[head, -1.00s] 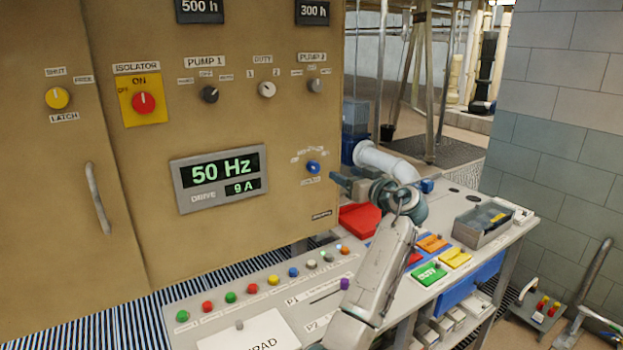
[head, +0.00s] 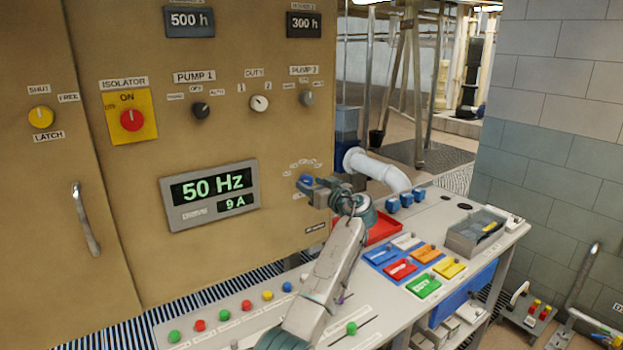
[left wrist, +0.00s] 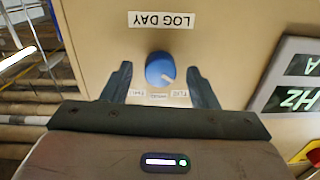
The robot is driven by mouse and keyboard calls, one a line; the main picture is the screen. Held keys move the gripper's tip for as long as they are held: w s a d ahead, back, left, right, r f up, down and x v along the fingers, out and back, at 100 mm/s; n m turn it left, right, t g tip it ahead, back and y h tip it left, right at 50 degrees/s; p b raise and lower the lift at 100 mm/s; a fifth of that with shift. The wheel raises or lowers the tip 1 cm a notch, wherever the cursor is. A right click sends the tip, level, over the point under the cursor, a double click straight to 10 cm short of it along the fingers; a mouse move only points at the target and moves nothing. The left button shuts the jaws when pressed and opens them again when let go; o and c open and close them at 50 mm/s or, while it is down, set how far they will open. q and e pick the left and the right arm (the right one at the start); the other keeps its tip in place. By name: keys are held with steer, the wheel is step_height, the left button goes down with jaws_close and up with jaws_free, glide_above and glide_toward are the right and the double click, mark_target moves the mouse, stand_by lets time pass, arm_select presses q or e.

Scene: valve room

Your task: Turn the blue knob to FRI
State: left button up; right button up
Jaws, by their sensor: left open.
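The blue knob (left wrist: 160,70) is on the tan cabinet front, below a LOG DAY label (left wrist: 161,19) in the left wrist view. Its white pointer mark slants to the lower right, toward the rightmost of the small day labels (left wrist: 181,94) below it. These labels look upside down and are hard to read. My left gripper (left wrist: 159,72) is open, with one finger on each side of the knob; contact is not visible. In the head view the knob (head: 305,180) is partly covered by my left gripper (head: 314,187). The FRI label cannot be made out. My right gripper is not in view.
The drive display (head: 210,194) is left of the knob. Other cabinet knobs, including the red isolator (head: 131,120), are farther up and left. Below, the console holds coloured buttons, a red tray (head: 384,228), coloured blocks and a grey bin (head: 474,232).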

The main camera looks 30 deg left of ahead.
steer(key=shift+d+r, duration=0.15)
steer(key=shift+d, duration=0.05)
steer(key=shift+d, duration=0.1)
